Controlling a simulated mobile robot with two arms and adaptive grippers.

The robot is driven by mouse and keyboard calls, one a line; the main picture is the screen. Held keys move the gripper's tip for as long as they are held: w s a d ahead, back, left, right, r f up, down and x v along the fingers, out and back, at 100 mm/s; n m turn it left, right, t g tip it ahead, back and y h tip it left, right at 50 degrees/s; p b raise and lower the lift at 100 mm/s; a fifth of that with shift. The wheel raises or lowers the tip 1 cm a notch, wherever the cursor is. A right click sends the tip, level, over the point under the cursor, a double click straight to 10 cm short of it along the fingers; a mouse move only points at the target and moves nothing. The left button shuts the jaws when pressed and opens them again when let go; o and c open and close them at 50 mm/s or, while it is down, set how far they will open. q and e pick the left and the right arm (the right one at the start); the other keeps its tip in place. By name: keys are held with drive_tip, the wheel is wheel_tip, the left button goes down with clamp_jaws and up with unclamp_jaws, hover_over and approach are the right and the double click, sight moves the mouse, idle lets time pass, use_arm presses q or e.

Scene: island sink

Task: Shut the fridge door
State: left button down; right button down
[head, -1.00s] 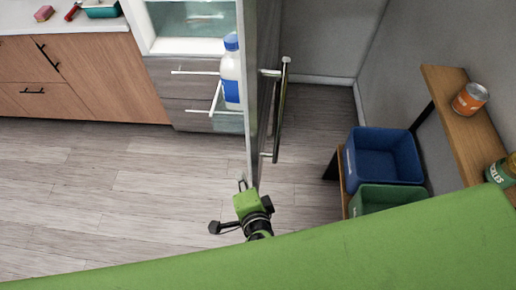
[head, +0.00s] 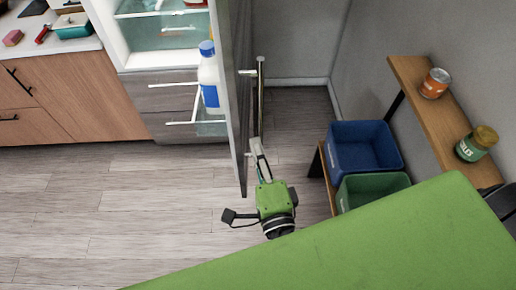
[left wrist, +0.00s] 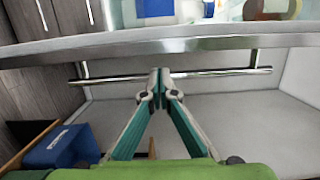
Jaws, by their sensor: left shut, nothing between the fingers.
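The fridge door (head: 232,100) stands open, seen nearly edge-on in the head view, with its shelf side to the left. Its long metal handle (head: 261,90) is on the right side. My left gripper (head: 258,145) is shut and empty near the handle's lower end, on the handle side of the door. In the left wrist view the shut fingertips (left wrist: 158,72) overlap the handle bar (left wrist: 205,74), with the door edge (left wrist: 160,45) beyond; I cannot tell whether they touch. The open fridge interior (head: 165,32) shows glass shelves. My right gripper is out of view.
A white bottle with a blue label (head: 209,75) sits in the door shelf. A blue bin (head: 365,150), a green bin (head: 372,187) and a wooden shelf (head: 440,110) with a can and a jar stand at right. Wooden floor is clear at left.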

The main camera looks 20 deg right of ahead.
use_arm(q)
drive_tip(key=w+p, duration=0.2)
drive_tip(key=w, duration=0.4)
drive_tip(key=shift+d, duration=0.25)
drive_tip(key=shift+a, duration=0.1)
